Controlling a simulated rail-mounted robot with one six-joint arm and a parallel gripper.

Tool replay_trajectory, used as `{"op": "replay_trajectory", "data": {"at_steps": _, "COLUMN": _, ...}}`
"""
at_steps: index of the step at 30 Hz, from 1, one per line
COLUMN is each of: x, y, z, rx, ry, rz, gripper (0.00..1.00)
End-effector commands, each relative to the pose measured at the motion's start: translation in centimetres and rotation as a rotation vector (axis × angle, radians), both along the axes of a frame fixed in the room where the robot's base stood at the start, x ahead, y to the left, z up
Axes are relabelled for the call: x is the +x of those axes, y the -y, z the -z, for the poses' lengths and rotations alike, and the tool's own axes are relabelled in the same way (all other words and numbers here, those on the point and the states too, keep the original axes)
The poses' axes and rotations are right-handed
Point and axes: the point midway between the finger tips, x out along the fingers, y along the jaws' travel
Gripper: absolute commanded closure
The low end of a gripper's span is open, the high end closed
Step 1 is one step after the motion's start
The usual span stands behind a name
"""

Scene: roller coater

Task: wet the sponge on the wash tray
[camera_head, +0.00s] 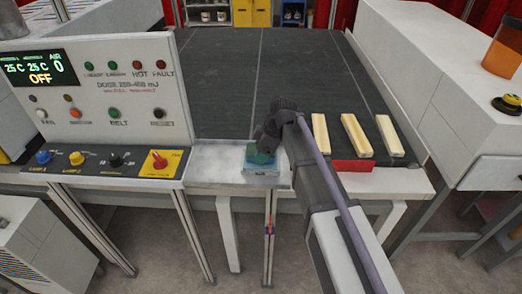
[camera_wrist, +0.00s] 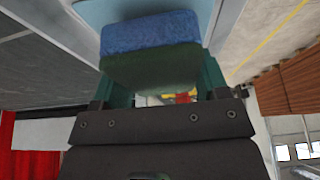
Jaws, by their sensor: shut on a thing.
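The sponge (camera_wrist: 150,45), blue with a dark green side, is held between the fingers of my gripper (camera_wrist: 165,82) in the wrist view. In the head view my gripper (camera_head: 264,150) is over the small light-blue wash tray (camera_head: 262,169) at the front edge of the table, and my wrist covers part of it. The tray's pale blue surface (camera_wrist: 105,12) also shows just beyond the sponge in the wrist view. I cannot tell whether the sponge touches the tray.
A control panel (camera_head: 112,88) with buttons and a red knob stands to the left. Several pale wooden bars (camera_head: 356,135) lie to the right of my arm, near a red block (camera_head: 352,166). The dark belt (camera_head: 215,75) behind is clear. A jar of orange liquid (camera_head: 506,52) stands far right.

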Motion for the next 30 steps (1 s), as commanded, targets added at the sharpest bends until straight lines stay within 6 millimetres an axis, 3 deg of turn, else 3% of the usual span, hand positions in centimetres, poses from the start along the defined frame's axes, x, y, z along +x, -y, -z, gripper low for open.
{"op": "replay_trajectory", "data": {"at_steps": 30, "x": 0.0, "y": 0.0, "z": 1.0, "rx": 0.000, "ry": 0.000, "rz": 0.000, "gripper": 0.51}}
